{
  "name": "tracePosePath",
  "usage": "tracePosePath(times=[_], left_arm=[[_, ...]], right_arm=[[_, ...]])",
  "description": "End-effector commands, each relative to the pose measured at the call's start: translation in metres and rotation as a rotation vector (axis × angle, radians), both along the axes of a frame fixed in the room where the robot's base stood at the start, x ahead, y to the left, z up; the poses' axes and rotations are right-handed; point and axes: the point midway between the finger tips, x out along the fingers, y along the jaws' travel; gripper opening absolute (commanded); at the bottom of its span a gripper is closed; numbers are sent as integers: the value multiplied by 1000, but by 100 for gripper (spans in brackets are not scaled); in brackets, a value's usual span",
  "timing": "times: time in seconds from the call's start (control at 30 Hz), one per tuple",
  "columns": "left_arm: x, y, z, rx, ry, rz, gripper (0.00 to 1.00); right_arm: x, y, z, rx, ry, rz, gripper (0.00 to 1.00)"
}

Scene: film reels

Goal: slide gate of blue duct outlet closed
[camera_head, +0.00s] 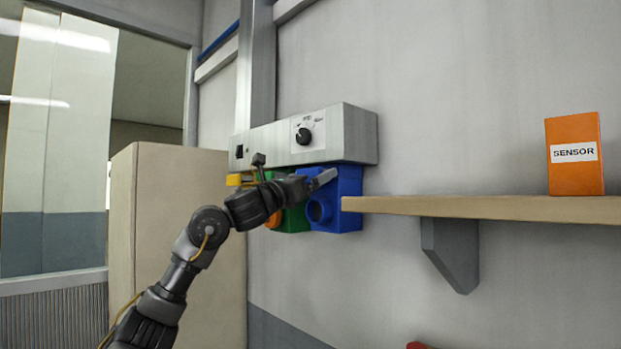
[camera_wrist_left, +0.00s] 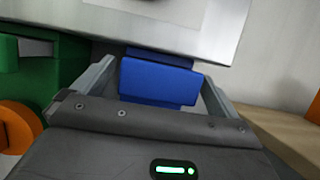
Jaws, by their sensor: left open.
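The blue duct outlet (camera_head: 345,209) is a blue box with a round opening, mounted on the wall under a grey control box. Its blue gate part (camera_wrist_left: 158,82) shows in the left wrist view as a block between my left gripper's fingers. My left gripper (camera_head: 325,178) is at the outlet's upper front, fingers apart on either side of the blue block. I cannot tell whether either finger touches it. The slide position of the gate is hard to tell because the gripper partly covers it. My right gripper is not in view.
A grey control box (camera_head: 349,134) with a black knob sits just above the outlet. A green outlet (camera_head: 292,219) with an orange part is beside it on the left. A wooden shelf (camera_head: 480,208) holding an orange sensor box (camera_head: 575,176) stands close on the right.

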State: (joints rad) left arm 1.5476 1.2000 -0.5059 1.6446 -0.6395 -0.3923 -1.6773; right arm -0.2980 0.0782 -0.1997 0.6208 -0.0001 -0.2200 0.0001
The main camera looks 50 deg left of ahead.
Motion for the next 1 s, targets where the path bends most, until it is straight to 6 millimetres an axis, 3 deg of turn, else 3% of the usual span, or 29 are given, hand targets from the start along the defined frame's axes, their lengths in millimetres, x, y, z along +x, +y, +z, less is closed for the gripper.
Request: tracePosePath(times=[0.17, 0.4, 0.6, 1.0], left_arm=[[-20, 1, -13, 3, -2, 2, 98], [-64, 1, -32, 2, -2, 2, 98], [-89, 1, -41, 0, 0, 2, 98], [-97, 1, -41, -1, 0, 0, 98]], right_arm=[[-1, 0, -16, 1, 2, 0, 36], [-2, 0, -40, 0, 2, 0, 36], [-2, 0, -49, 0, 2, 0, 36], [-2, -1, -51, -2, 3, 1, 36]])
